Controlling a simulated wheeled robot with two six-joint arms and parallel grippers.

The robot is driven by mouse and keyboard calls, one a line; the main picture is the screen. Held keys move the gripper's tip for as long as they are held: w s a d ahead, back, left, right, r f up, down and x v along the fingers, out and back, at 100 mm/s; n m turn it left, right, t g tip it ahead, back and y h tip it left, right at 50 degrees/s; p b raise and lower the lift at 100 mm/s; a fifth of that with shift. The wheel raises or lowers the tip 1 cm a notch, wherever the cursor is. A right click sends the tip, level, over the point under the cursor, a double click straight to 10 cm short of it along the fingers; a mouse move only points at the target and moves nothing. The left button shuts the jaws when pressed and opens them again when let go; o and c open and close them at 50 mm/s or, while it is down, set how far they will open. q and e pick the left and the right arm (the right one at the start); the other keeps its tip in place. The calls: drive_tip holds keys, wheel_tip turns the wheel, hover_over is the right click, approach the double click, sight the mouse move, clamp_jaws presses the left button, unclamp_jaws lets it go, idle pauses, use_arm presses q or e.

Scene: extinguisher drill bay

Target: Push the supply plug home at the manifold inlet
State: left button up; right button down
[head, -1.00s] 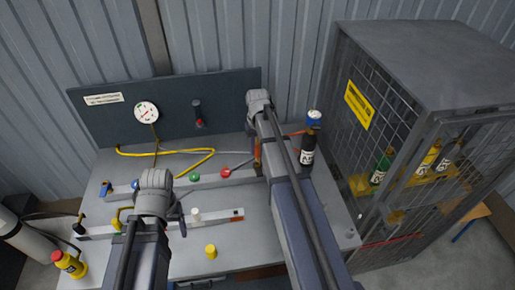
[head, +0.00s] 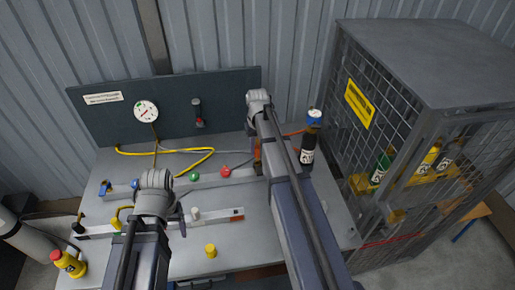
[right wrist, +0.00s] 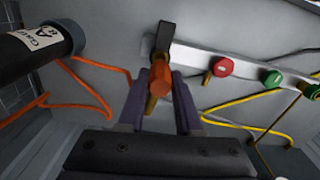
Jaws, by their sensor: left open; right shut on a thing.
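The manifold is a pale bar (head: 210,181) on the bench with coloured knobs; it also shows in the right wrist view (right wrist: 195,57). A black piece (right wrist: 164,37) stands at its end, beside an orange plug (right wrist: 160,72) with brass below it. My right gripper (right wrist: 159,88) is shut on the orange plug at that end. Whether the plug is fully seated cannot be told. In the head view the right arm hides most of this; a little orange (head: 257,150) shows. My left gripper (head: 181,218) is open, low over the bench's left part, mostly hidden by its own wrist.
A black bottle (head: 308,146) with a blue top stands right of the right arm. A mesh cage (head: 400,150) is further right. A yellow hose (head: 190,165) lies behind the manifold. A second bar (head: 215,217) and a yellow cap (head: 210,250) are in front.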

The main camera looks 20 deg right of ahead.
sight(257, 155)
drive_tip(key=shift+f, duration=0.15)
idle(0.5)
drive_tip(key=shift+f+b, duration=1.05)
drive_tip(key=shift+b, duration=0.2)
drive_tip(key=shift+f+b, duration=0.75)
drive_tip(key=shift+b, duration=0.05)
idle(0.5)
drive_tip(key=c, duration=0.5)
unclamp_jaws()
wheel_tip(257, 155, up, 8)
drive_tip(key=p, duration=0.8)
drive_tip(key=shift+f, duration=0.1)
